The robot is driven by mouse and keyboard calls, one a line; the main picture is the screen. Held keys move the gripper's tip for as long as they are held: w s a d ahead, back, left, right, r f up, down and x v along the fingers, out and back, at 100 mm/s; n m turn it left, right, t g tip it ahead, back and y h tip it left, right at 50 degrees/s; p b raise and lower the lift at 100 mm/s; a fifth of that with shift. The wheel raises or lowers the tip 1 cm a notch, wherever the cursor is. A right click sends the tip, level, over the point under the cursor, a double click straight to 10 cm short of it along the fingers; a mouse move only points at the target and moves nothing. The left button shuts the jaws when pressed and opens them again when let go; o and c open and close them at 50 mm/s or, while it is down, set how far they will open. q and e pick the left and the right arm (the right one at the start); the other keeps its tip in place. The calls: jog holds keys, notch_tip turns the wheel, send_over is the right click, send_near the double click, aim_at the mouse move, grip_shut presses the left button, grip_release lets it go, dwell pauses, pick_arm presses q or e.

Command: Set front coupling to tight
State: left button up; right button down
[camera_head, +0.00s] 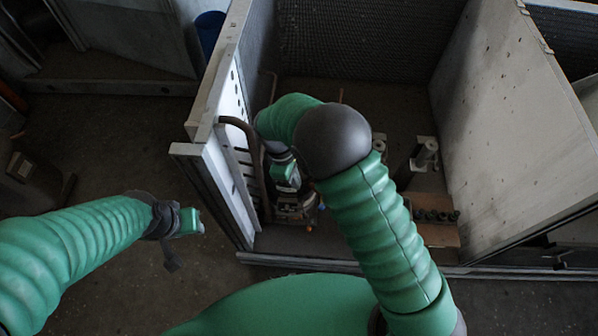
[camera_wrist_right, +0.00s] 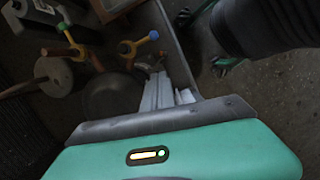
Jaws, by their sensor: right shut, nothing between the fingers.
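My right gripper (camera_head: 296,208) is inside the housing near its left wall, partly hidden by my own forearm. In the right wrist view its pale fingers (camera_wrist_right: 165,93) are shut and empty. Beyond them is a handle with yellow ends and a blue tip (camera_wrist_right: 138,45). A second orange and yellow handle (camera_wrist_right: 70,40) is farther left. I cannot tell which part is the front coupling or how it is set. Small orange bits (camera_head: 309,229) show beside the right gripper in the head view. My left gripper (camera_head: 190,221) is outside the housing; its finger opening is unclear.
The housing's left wall (camera_head: 232,130) and right panel (camera_head: 510,120) bound the work space. A curved pipe (camera_head: 248,135) runs close to my right forearm. A brown block (camera_head: 436,212) and a metal cylinder (camera_head: 427,150) stand to the right. Dark floor lies free around my left gripper.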

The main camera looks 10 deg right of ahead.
pick_arm(q)
jog(key=shift+s+a+r, duration=0.1)
jog(key=shift+r, duration=0.25)
pick_arm(e)
jog(key=shift+w+a+r, duration=0.15)
jog(key=shift+a+r, duration=0.05)
jog(key=shift+a, duration=0.15)
jog(key=shift+f, duration=0.1)
